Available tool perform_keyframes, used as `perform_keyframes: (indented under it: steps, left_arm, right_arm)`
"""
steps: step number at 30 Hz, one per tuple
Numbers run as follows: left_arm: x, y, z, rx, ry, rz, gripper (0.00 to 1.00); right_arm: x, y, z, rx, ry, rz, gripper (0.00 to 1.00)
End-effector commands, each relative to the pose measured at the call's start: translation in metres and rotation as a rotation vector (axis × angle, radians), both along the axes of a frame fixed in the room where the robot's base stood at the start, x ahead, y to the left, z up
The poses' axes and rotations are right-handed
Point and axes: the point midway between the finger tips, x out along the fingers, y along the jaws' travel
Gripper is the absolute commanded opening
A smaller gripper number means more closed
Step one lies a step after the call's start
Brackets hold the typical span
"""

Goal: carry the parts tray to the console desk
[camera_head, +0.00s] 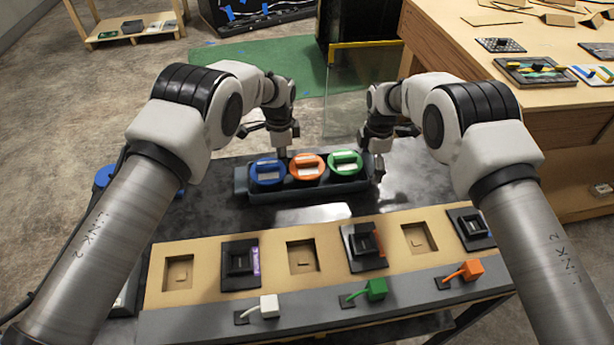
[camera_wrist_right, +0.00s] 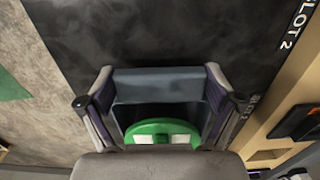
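The parts tray (camera_head: 312,190) is dark blue-grey and holds a blue, an orange and a green round part. It is over the dark top of the console desk (camera_head: 215,205), behind the wooden socket panel; I cannot tell whether it rests there. My right gripper (camera_head: 378,170) is at the tray's right end. In the right wrist view its fingers (camera_wrist_right: 158,95) are spread apart, one each side of the tray's end wall (camera_wrist_right: 157,78), with the green part (camera_wrist_right: 162,130) beyond; contact is unclear. My left gripper (camera_head: 283,153) is at the tray's back edge, its fingers hidden.
The socket panel (camera_head: 208,284) carries several black modules, with white, green and orange plugs along its front. A wooden workbench (camera_head: 455,50) with boards stands at right. A clear panel with a yellow top bar (camera_head: 365,44) stands behind. A low shelf (camera_head: 125,22) is far left.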

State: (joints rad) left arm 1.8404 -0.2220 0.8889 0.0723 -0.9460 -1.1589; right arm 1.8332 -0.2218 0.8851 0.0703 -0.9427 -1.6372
Motion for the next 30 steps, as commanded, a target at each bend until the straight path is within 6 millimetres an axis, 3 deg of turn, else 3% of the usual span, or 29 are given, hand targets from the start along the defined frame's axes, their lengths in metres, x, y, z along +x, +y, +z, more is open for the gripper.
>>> perform_keyframes:
  steps: [1,3,13,24,30]
  left_arm:
    - [0.0,0.0,0.0,0.0,0.0,0.0,0.0]
    - [0.0,0.0,0.0,0.0,0.0,0.0,0.0]
    - [0.0,0.0,0.004,0.0,-0.001,0.0,0.0]
    - [0.0,0.0,0.049,-0.001,-0.001,0.0,0.0]
    - [0.0,0.0,0.052,-0.001,-0.001,0.0,0.0]
  right_arm:
    - [0.0,0.0,0.0,0.0,0.0,0.0,0.61]
    - [0.0,0.0,0.0,0.0,0.001,0.0,0.38]
    - [0.0,0.0,0.003,0.0,0.0,0.0,0.38]
    - [0.0,0.0,0.047,0.0,0.001,0.0,0.38]
    - [0.0,0.0,0.051,0.0,0.001,0.0,0.38]
